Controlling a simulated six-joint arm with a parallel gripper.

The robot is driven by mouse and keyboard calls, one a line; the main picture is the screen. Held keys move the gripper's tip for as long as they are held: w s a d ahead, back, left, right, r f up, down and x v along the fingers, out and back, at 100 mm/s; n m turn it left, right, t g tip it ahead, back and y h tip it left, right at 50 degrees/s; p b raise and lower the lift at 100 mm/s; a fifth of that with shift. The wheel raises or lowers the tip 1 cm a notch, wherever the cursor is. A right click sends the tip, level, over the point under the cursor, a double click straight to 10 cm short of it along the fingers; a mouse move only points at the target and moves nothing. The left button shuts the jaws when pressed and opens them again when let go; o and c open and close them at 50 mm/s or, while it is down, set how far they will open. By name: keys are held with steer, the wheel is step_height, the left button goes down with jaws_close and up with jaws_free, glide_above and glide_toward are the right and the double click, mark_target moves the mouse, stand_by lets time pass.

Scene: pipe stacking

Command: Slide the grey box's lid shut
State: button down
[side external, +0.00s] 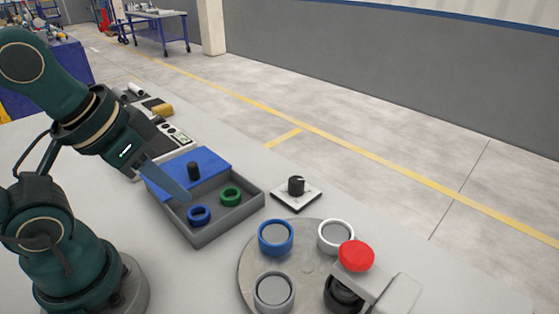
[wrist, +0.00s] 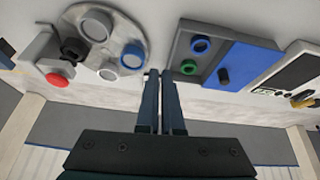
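The grey box (side external: 228,214) stands on the table with its blue lid (side external: 212,162) slid partly back, so the front part is open. It also shows in the wrist view (wrist: 176,62), where the lid (wrist: 240,66) covers the right part. A black knob (side external: 194,171) stands up from the lid. A blue ring (side external: 199,215) and a green ring (side external: 231,196) lie in the open part. My gripper (side external: 187,198) points down by the box, in front of the knob in the side view. In the wrist view its fingers (wrist: 159,73) are close together with nothing between them.
A round grey turntable (side external: 255,252) holds several ring-topped pieces, with a red button (side external: 356,256) beside it. A black dial on a white plate (side external: 296,194) is right of the box. A panel device (side external: 176,132) stands behind the lid.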

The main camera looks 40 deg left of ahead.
step_height(320, 180, up, 3)
steer(key=w+n, duration=0.1)
steer(key=n, duration=0.1)
step_height(320, 180, up, 2)
steer(key=n+g+h, duration=0.2)
steer(key=n+g, duration=0.2)
steer(key=n, duration=1.1)
glide_above(185, 174)
steer(key=w, duration=0.1)
steer(key=s+a+f+n, duration=0.2)
steer(key=a+f, duration=0.2)
steer(key=a, duration=0.3)
steer(key=shift+g+h, duration=0.4)
steer(key=x, duration=1)
steer(key=shift+d+f, duration=0.1)
steer(key=shift+d, duration=0.1)
steer(key=d, duration=0.3)
steer(key=shift+w, duration=0.3)
steer(key=shift+w+d, duration=0.1)
steer(key=shift+d, duration=0.3)
steer(key=shift+d, duration=0.15)
